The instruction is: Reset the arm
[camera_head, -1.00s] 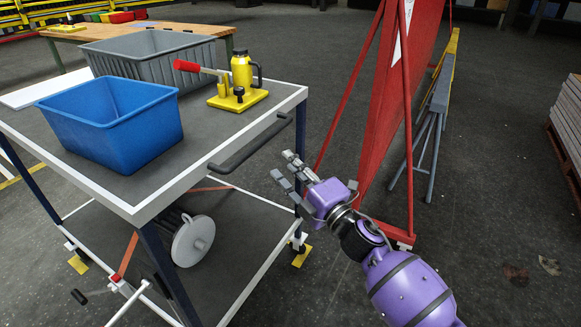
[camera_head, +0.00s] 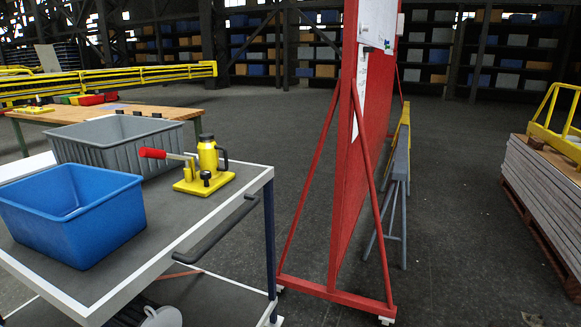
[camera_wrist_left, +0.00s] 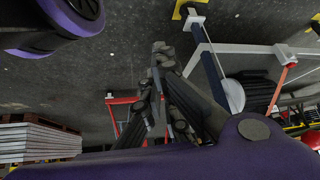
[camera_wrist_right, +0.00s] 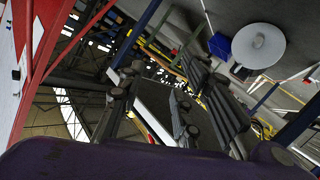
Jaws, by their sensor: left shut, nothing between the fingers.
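My left gripper (camera_wrist_left: 160,68) shows in the left wrist view with its dark fingers together and nothing between them. It hangs in free air above the dark floor, apart from the cart. My right gripper (camera_wrist_right: 155,80) shows in the right wrist view with its fingers spread and no object held between them. Its view is tilted, with the red panel frame at the left and a round white disc (camera_wrist_right: 257,46) at the upper right. Neither arm shows in the head view now.
The cart (camera_head: 235,195) stands at left with a blue bin (camera_head: 75,220), a grey bin (camera_head: 130,150) and a yellow jack (camera_head: 206,170). A red panel stand (camera_head: 350,150) is centre. A pallet stack (camera_head: 540,185) stands right.

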